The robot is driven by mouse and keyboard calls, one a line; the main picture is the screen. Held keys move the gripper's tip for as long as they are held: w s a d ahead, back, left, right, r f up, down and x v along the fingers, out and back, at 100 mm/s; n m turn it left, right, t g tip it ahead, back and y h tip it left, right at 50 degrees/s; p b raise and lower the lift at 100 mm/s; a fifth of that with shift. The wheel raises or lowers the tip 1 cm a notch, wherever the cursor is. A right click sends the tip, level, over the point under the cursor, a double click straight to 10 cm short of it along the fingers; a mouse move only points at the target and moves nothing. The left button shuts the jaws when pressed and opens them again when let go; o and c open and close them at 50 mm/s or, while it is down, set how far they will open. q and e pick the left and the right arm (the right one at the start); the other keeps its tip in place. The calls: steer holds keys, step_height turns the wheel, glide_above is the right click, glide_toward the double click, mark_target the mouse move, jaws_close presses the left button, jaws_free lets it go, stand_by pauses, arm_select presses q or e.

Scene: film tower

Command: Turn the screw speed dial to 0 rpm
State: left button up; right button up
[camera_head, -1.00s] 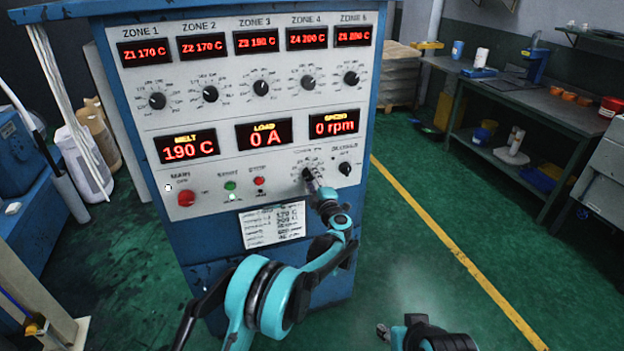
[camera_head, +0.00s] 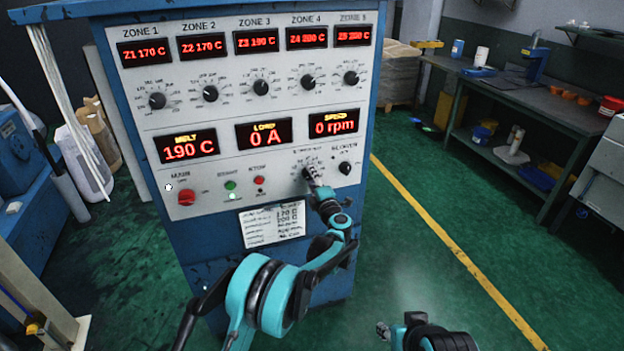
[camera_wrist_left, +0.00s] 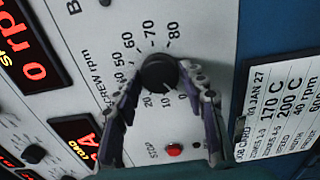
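The screw speed dial (camera_wrist_left: 158,72) is a round black knob on the pale panel, with printed numbers around it. In the head view the dial (camera_head: 307,173) sits at the panel's lower right. My left gripper (camera_wrist_left: 160,77) has a fingertip close against each side of the knob and looks shut on it; it also shows at the dial in the head view (camera_head: 312,180). The speed display (camera_head: 334,123) reads 0 rpm. My right gripper (camera_head: 383,331) is low in the head view, away from the panel; its fingers are too small to judge.
Another black knob (camera_head: 345,168) sits just right of the dial. Red and green buttons (camera_head: 230,185) and a red main switch (camera_head: 186,197) lie to the left. A job card (camera_head: 273,223) is fixed below. Open green floor (camera_head: 420,240) and a workbench (camera_head: 530,110) are to the right.

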arm_select(q)
steer(key=shift+o, duration=0.8)
steer(key=v, duration=1.2)
steer(key=shift+r, duration=0.1)
